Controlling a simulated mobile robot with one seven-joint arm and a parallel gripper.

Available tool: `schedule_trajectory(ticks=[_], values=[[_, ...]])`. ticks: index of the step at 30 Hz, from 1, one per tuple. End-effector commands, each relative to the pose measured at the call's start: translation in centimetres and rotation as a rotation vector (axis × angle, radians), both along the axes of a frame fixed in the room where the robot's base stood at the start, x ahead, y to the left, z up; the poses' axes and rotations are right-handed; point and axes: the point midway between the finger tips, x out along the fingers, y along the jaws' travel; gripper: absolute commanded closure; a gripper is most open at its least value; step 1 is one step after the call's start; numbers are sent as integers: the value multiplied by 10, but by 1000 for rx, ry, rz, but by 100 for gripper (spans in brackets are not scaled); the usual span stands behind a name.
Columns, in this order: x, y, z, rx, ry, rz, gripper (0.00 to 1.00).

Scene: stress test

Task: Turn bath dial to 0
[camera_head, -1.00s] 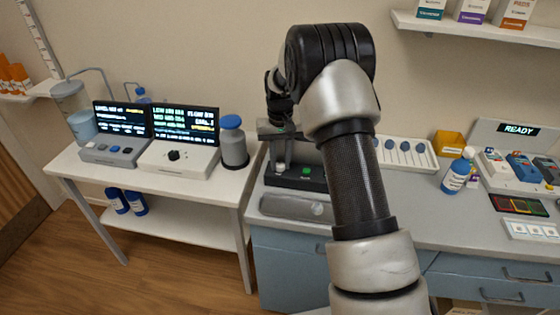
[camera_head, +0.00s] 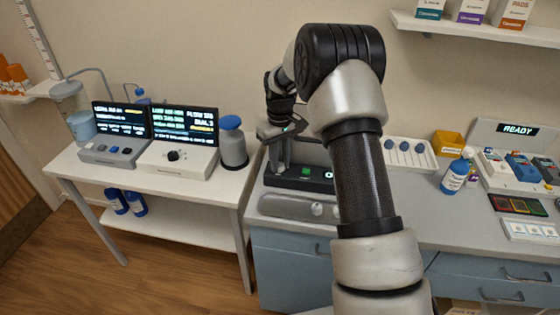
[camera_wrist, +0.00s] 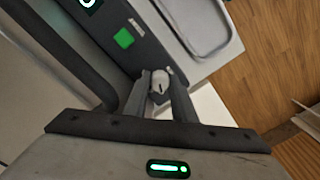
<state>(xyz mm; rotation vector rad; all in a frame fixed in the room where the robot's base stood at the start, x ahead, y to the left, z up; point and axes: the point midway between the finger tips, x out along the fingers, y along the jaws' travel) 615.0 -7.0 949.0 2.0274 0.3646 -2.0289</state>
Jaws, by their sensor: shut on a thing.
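The bath unit's dark front panel (camera_head: 318,184) is on the grey counter, with a green button and a display whose visible part reads like 0 (camera_head: 330,175). In the wrist view the bath dial (camera_wrist: 161,78) is a small pale knob with a dark pointer mark, at the end of the panel beyond the green button (camera_wrist: 123,38). My gripper (camera_wrist: 160,86) is shut on the dial, one finger on each side. In the head view my gripper (camera_head: 279,160) is over the panel's left end and hides the dial.
A small white table (camera_head: 120,178) on the left holds two control boxes with screens and a blue-lidded grey container (camera_head: 233,146). The wood floor (camera_head: 190,265) is clear.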

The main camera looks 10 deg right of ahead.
Motion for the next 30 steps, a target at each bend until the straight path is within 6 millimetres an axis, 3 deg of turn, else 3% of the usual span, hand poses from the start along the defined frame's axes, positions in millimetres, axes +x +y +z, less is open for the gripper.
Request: schedule_trajectory(ticks=[6, 7, 10, 23, 30], values=[[1, 0, 1, -1, -4, 2, 99], [1, 0, 1, -1, -4, 2, 73], [1, 0, 1, -1, -3, 1, 57], [0, -3, 1, -3, 0, -3, 57], [-2, -1, 21, -4, 0, -4, 57]])
